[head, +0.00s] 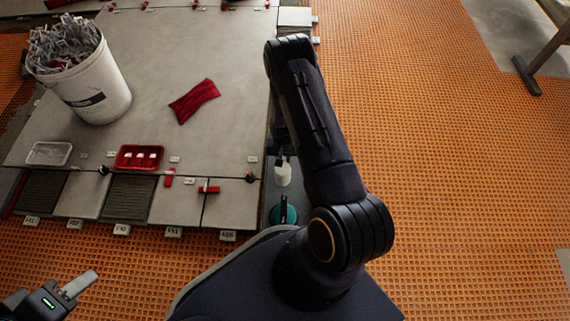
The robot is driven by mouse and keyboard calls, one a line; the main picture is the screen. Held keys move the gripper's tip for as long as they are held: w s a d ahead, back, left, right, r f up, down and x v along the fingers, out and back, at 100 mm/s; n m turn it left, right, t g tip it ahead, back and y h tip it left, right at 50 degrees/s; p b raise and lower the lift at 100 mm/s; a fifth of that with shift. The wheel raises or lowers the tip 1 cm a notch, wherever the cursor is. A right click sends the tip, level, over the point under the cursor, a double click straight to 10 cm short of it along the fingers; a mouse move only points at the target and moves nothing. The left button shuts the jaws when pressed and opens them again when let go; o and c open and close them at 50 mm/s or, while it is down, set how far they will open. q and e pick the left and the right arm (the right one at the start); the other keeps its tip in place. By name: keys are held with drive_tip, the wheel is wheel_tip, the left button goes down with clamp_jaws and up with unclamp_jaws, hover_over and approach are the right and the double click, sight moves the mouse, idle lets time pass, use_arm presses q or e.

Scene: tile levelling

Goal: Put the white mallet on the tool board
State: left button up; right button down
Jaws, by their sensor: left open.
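My left gripper (77,285) is at the bottom left, above the orange matting and apart from the tiles. A pale finger shows and nothing is seen in it. A small white object (283,174) shows beside that arm, at the right edge of the tiled floor. It is partly covered, and I cannot tell whether it is the white mallet. I cannot make out a tool board.
A white bucket (101,98) of grey clips, a red cloth (194,100), a red tray (139,157) and a clear tray (49,153) are on the grey tiles. A teal round object (291,214) lies near my base.

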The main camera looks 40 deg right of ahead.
drive_tip(key=f+b, duration=0.1)
drive_tip(key=f, duration=0.1)
drive_tip(key=f+b, duration=0.1)
drive_tip(key=f, duration=0.1)
drive_tip(key=shift+d, duration=0.4)
drive_tip(key=shift+r, duration=0.1)
drive_tip(key=c, duration=1.3)
unclamp_jaws()
drive_tip(key=shift+o, duration=0.2)
